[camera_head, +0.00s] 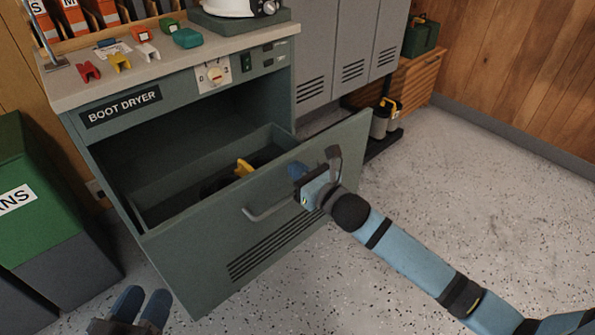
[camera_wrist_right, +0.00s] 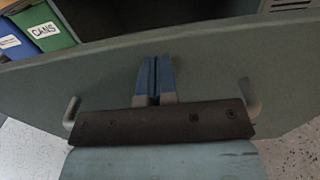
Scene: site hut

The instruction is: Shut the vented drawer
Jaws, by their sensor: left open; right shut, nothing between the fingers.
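The vented drawer (camera_head: 205,262) of the grey-green boot dryer is pulled well out, its inside showing with a yellow-and-dark item (camera_head: 243,168) in it. Its front has a bar handle (camera_head: 262,212) and a row of slots below. My left gripper (camera_head: 142,304) is open and empty at the bottom left, apart from the drawer.
The dryer's top (camera_head: 150,70) holds several small coloured items. A green bin (camera_head: 35,190) stands left of the dryer. The speckled floor at right is clear.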

